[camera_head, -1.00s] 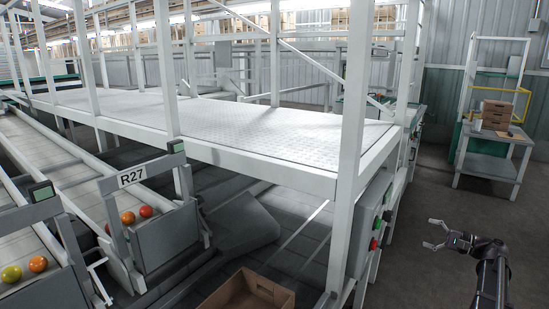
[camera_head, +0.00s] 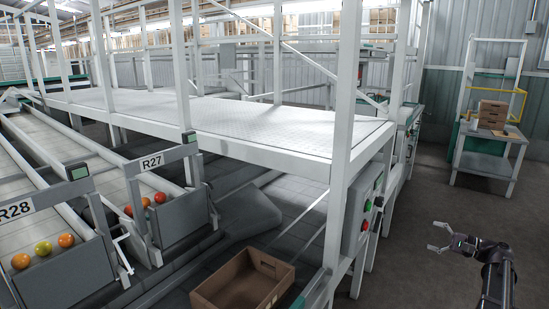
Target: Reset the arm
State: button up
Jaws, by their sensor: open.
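My gripper (camera_head: 434,240) shows at the lower right of the head camera view. Its two fingers point left and are spread apart, with nothing between them. My arm (camera_head: 495,270) comes up from the bottom right edge and bends left at the wrist. The gripper hangs in free space over the grey floor, to the right of the white platform frame, and touches nothing.
A control box (camera_head: 365,215) with red and green buttons is on the platform post left of my gripper. A cardboard box (camera_head: 270,265) sits lower centre. A table (camera_head: 487,165) with stacked boxes (camera_head: 492,113) stands behind right.

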jog(key=s+a+f+n+g+h, duration=0.2)
jog(key=a+f+g, duration=0.3)
jog(key=a, duration=0.6)
jog(key=s+a+f+n+g+h, duration=0.25)
jog(key=a+f, duration=0.35)
jog(key=a, duration=0.5)
jog(key=s+a+f+n+g+h, duration=0.1)
jog(key=s+a+f+n+h, duration=0.2)
jog(key=s+a+f+h, duration=0.25)
jog(key=s+a+f+n+g+h, duration=0.2)
jog(key=s+a+n+h, duration=0.3)
jog(key=s, duration=0.4)
notch_tip(320, 180, up, 31)
jog(key=p, duration=3.1)
jog(key=shift+a+m, duration=0.15)
jog(key=shift+m, duration=0.3)
